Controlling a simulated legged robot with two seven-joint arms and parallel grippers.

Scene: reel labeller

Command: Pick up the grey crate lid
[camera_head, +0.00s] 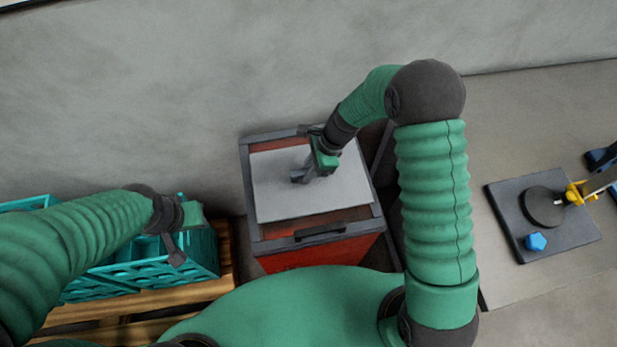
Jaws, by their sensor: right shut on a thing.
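The grey crate lid (270,202) is a flat light-grey panel over the opening of a red crate (320,255) with a dark grey rim, in the middle of the head view. Strips of the reddish-brown inside show along the lid's near and far edges. I cannot tell whether the lid rests on the crate or is held just above it. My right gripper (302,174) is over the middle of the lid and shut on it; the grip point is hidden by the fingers. My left gripper (178,246) is over the teal crate at the left, apart from the lid; its jaw opening is unclear.
A teal crate (205,253) stands on a wooden pallet (228,262) at the left. At the right, a table (510,110) carries a dark board (515,225) with a round disc, a yellow part and a blue piece (535,241). A grey wall rises behind the red crate.

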